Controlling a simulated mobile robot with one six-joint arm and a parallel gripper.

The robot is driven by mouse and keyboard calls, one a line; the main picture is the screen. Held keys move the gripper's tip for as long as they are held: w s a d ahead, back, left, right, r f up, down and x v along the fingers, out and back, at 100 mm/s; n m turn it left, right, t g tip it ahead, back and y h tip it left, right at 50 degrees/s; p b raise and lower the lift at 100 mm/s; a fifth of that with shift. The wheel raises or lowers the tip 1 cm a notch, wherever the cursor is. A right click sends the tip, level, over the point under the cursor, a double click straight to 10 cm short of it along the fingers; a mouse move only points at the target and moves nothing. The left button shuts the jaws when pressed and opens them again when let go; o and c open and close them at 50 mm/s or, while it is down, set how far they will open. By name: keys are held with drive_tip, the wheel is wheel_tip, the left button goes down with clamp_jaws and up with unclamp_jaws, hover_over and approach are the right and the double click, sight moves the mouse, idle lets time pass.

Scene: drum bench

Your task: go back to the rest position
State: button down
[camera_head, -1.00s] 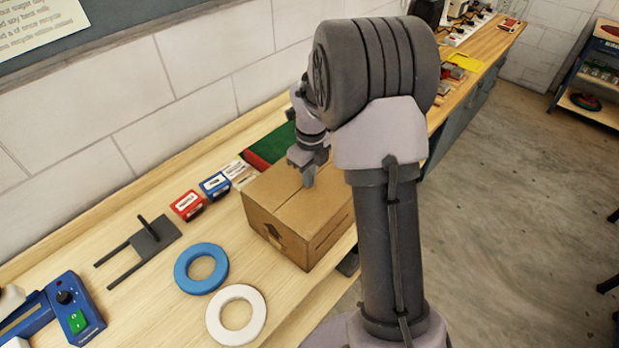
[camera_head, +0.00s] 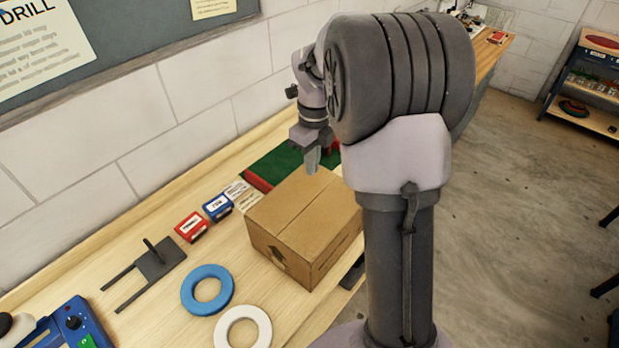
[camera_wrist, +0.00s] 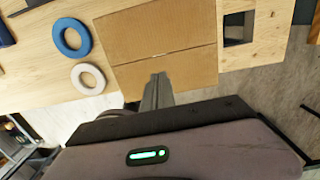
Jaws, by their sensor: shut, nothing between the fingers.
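My gripper (camera_head: 312,160) is shut and empty. In the head view it hangs above the far part of a closed cardboard box (camera_head: 300,222) on the wooden bench, apart from its top. In the wrist view the shut fingers of my gripper (camera_wrist: 157,88) show in front of the box top (camera_wrist: 160,40), with nothing between them. My arm's large elbow hides part of the bench behind it.
A blue ring (camera_head: 192,302) and a white ring (camera_head: 222,330) lie left of the box. A dark forked tool (camera_head: 160,262), a red box (camera_head: 191,227) and a blue box (camera_head: 217,207) stand along the bench. A green mat (camera_head: 262,172) lies behind.

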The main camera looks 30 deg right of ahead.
drive_tip(key=s+a+n+t+b, duration=0.2)
drive_tip(key=s+a+n+b, duration=0.4)
drive_tip(key=a+n+b, duration=0.25)
drive_tip(key=s+a+f+n+t+y+b, duration=0.1)
drive_tip(key=s+a+f+n+b, duration=0.2)
drive_tip(key=s+n, duration=0.5)
drive_tip(key=s+a+f+n+t+b, duration=0.2)
drive_tip(key=s+a+n+b, duration=0.4)
drive_tip(key=n, duration=0.5)
drive_tip(key=s+a+f, duration=0.1)
drive_tip(key=s+a, duration=0.1)
drive_tip(key=shift+s+a+f+t+y, duration=0.15)
drive_tip(key=shift+s+f+t+y, duration=0.15)
drive_tip(key=shift+f+y, duration=0.1)
